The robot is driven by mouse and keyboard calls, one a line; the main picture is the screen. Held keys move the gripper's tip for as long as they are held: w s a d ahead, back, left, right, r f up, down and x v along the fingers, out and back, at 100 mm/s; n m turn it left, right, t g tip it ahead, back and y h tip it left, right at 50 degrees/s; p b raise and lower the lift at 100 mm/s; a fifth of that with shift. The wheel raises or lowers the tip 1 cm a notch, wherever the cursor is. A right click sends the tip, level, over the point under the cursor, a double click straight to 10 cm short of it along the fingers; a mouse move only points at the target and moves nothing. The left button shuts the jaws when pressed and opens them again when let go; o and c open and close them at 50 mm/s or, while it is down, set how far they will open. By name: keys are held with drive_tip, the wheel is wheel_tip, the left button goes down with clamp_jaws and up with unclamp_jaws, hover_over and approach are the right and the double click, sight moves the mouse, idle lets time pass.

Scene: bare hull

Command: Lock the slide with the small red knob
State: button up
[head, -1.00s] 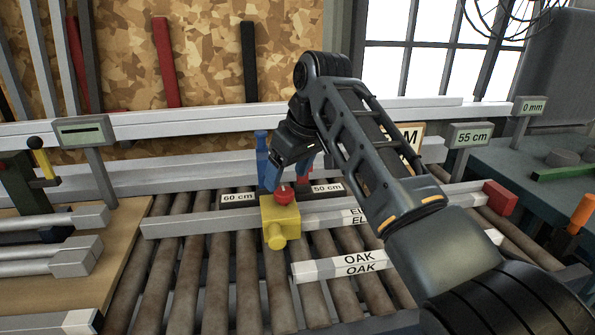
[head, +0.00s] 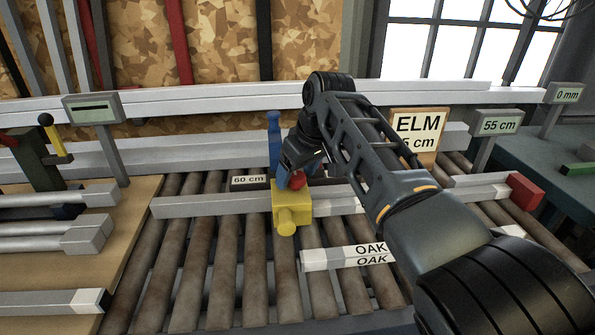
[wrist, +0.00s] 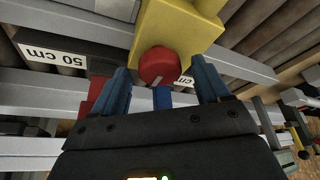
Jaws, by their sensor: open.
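The small red knob (wrist: 160,66) sits on the yellow slide block (wrist: 178,28) in the wrist view. In the head view the knob (head: 296,180) shows beside my gripper, and the yellow block (head: 291,209) straddles a grey rail (head: 225,205) over the rollers. My gripper (wrist: 162,84) is open, its two blue fingers on either side of the knob's near edge. I cannot tell if they touch it. In the head view my gripper (head: 288,176) is just above the block and partly hides it.
A "60 cm" label (head: 248,180) stands left of the block, and a "50 cm" label (wrist: 58,55) shows in the wrist view. A blue post (head: 274,138) rises behind. An OAK-labelled bar (head: 347,257) lies in front. A red end block (head: 524,191) is at right.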

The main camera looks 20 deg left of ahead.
drive_tip(key=c, duration=1)
drive_tip(key=shift+c, duration=0.2)
